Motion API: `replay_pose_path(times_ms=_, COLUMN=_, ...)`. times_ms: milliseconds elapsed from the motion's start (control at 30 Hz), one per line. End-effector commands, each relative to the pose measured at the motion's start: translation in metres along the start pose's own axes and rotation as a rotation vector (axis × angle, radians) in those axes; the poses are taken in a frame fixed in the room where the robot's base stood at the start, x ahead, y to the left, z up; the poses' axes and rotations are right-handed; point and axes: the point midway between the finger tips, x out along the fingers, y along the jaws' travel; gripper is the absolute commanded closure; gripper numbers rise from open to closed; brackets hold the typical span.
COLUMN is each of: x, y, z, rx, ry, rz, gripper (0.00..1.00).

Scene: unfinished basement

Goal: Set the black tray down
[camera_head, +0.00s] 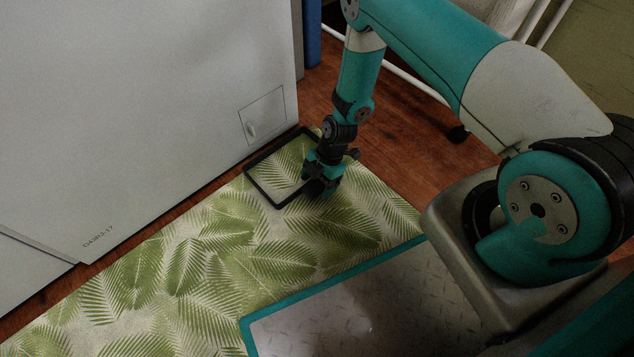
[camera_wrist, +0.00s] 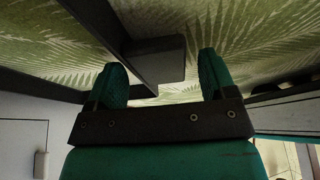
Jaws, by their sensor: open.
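The black tray (camera_head: 262,190) lies on the leaf-patterned mat (camera_head: 190,260), close to the foot of the white cabinet. Its thin black rim shows, and the leaf pattern shows inside the rim. My gripper (camera_head: 318,181) is low at the tray's right side and covers part of that edge. In the wrist view the two green fingers of my gripper (camera_wrist: 161,80) are apart. A dark block of the tray (camera_wrist: 158,60) shows between and beyond them, joined to a dark bar. I cannot tell whether a finger touches it.
The large white cabinet (camera_head: 130,90) stands along the left and back. My arm reaches in from the right. Wood floor (camera_head: 415,150) lies beyond the mat, with a black caster (camera_head: 458,134) and white tubing there. Bare mat lies in front of the tray.

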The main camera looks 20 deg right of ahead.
Motion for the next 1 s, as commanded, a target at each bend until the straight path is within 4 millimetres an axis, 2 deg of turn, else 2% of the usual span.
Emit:
replay_pose_path(times_ms=33, x=-0.015, y=0.001, z=-0.002, rx=0.001, ry=-0.001, rz=0.002, gripper=0.23)
replay_pose_path(times_ms=300, x=-0.076, y=0.001, z=-0.003, rx=0.003, ry=-0.001, rz=0.003, gripper=0.23)
replay_pose_path(times_ms=433, x=-0.097, y=0.000, z=-0.002, rx=0.002, ry=-0.001, rz=0.001, gripper=0.23)
replay_pose_path(times_ms=667, x=-0.120, y=0.004, z=-0.004, rx=0.012, ry=-0.002, rz=0.003, gripper=0.23)
replay_pose_path(times_ms=767, x=-0.149, y=0.016, z=-0.019, rx=0.067, ry=-0.004, rz=0.014, gripper=0.23)
replay_pose_path(times_ms=867, x=-0.198, y=0.032, z=-0.050, rx=0.174, ry=-0.006, rz=0.028, gripper=0.23)
replay_pose_path(times_ms=900, x=-0.221, y=0.036, z=-0.066, rx=0.229, ry=-0.006, rz=0.034, gripper=0.23)
replay_pose_path(times_ms=1000, x=-0.278, y=0.036, z=-0.110, rx=0.373, ry=-0.004, rz=0.044, gripper=0.23)
